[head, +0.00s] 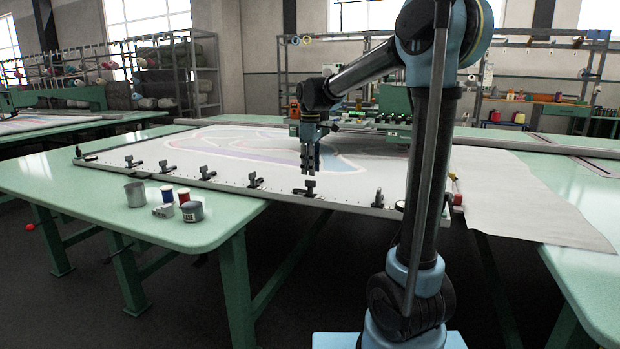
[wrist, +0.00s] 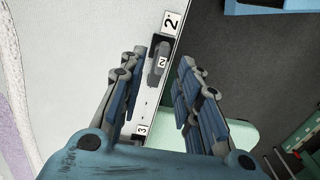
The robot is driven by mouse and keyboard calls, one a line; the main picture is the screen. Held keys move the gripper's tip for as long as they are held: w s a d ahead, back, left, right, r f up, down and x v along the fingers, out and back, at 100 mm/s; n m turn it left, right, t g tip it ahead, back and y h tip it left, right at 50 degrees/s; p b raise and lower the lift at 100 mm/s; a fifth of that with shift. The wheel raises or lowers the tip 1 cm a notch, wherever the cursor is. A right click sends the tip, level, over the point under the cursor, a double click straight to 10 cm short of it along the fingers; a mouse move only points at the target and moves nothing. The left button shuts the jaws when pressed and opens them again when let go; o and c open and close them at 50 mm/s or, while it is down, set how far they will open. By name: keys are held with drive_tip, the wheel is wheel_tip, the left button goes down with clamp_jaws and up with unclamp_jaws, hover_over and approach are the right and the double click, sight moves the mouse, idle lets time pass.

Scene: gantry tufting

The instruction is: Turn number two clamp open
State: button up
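The number two clamp (wrist: 160,62) is a dark clamp with a grey lever marked 2. In the wrist view it sits on the frame edge below a white 2 plate (wrist: 171,21). My gripper (wrist: 162,64) is open, its fingers on either side of the clamp in that view, with gaps showing. In the head view my gripper (head: 310,170) points down just above a black clamp (head: 306,188) on the frame's near edge, apparently the same one. I cannot tell whether the fingers touch it.
Other black clamps, such as one at the left (head: 255,180), line the near edge of the white stretched cloth frame (head: 230,165). A 3 plate (wrist: 142,129) shows in the wrist view. A grey tin (head: 135,194) and several small containers stand on the green table (head: 60,180).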

wheel_tip(320, 180, up, 7)
idle(0.3)
drive_tip(key=shift+r, duration=0.1)
drive_tip(key=s+d+f+m+t, duration=0.1)
drive_tip(key=s+d+f+m, duration=0.2)
drive_tip(key=s+d+f, duration=0.4)
drive_tip(key=s+d+f+m, duration=0.3)
drive_tip(key=s+d+m, duration=0.15)
drive_tip(key=s, duration=0.45)
drive_tip(key=s+d+f+m+t, duration=0.1)
drive_tip(key=s+d+f+m, duration=0.2)
drive_tip(key=s+d+f, duration=0.4)
drive_tip(key=s+d+f+m, duration=0.3)
drive_tip(key=s+f, duration=0.5)
drive_tip(key=f, duration=0.1)
drive_tip(key=shift+s, duration=0.25)
drive_tip(key=shift+m, duration=0.25)
